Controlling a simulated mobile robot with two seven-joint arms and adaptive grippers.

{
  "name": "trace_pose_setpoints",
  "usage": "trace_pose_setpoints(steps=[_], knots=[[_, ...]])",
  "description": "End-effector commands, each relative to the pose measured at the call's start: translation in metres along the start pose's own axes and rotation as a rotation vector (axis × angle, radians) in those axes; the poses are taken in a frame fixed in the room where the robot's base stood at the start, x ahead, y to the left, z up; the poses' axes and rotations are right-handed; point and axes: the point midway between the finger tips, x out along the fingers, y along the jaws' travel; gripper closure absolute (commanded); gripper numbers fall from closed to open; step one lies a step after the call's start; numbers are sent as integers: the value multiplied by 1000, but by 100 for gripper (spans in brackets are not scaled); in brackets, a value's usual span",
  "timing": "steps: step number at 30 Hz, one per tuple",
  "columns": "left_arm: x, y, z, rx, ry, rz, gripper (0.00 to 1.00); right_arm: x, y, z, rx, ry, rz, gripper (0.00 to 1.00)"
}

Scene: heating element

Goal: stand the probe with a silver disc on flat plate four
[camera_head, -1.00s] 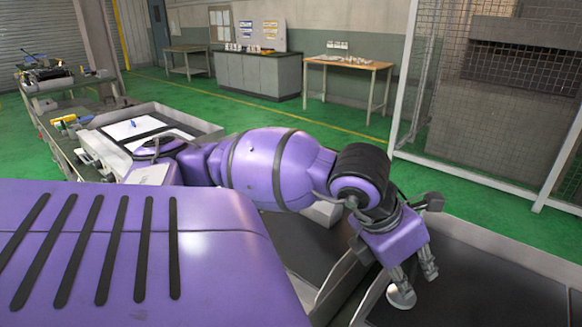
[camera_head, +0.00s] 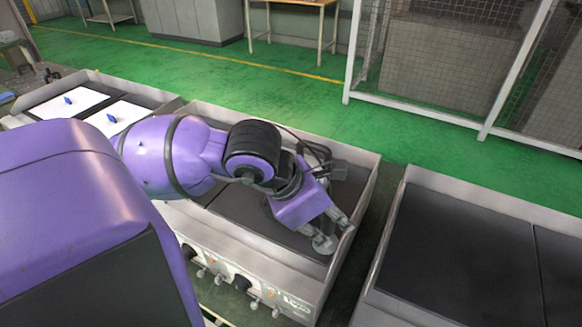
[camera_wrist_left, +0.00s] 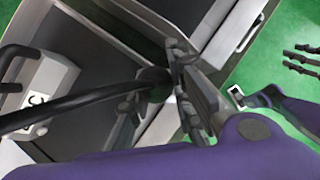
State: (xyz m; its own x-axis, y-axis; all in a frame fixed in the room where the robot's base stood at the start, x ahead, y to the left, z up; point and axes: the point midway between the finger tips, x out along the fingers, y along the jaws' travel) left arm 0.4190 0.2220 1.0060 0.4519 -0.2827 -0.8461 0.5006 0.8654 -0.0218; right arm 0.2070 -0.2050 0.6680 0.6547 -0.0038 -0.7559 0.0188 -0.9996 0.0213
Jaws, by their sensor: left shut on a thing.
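My left gripper (camera_head: 334,226) points down and is shut on the probe, whose silver disc (camera_head: 323,244) shows just below the fingertips. The disc is above the right part of the middle flat-plate unit (camera_head: 245,255), near its right front wall. I cannot tell whether it touches the plate. A dark plate (camera_head: 240,208) shows left of the gripper. No plate's number reads clearly in the head view.
Another unit with bare dark plates (camera_head: 455,235) stands at the right, across a narrow gap. At the left, a unit holds white plates (camera_head: 118,115) with small blue things. The middle unit has raised metal walls and front knobs (camera_head: 242,282). Green floor lies behind.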

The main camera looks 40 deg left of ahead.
Motion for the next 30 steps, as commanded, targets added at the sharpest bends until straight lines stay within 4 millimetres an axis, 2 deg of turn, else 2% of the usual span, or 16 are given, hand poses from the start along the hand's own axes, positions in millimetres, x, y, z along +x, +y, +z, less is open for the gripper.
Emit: trace_pose_setpoints(steps=[5, 8, 17, 21, 24, 30], knots=[[1, 2, 2, 17, -5, -5, 100, -1, 1, -3, 0, 3, 1, 60], [8, 18, 2, 15, -4, -4, 100, -2, 1, -8, -1, 9, 1, 60], [45, 90, 1, 12, -6, -3, 100, -6, 1, -17, -7, 17, -4, 60], [73, 110, -10, 13, -4, -6, 100, -5, -1, -14, -7, 11, -7, 60], [86, 120, -15, 16, -4, -6, 100, -5, -1, -13, -7, 9, -8, 60], [96, 130, -18, 18, -6, -6, 100, -4, -2, -13, -5, 10, -8, 60]])
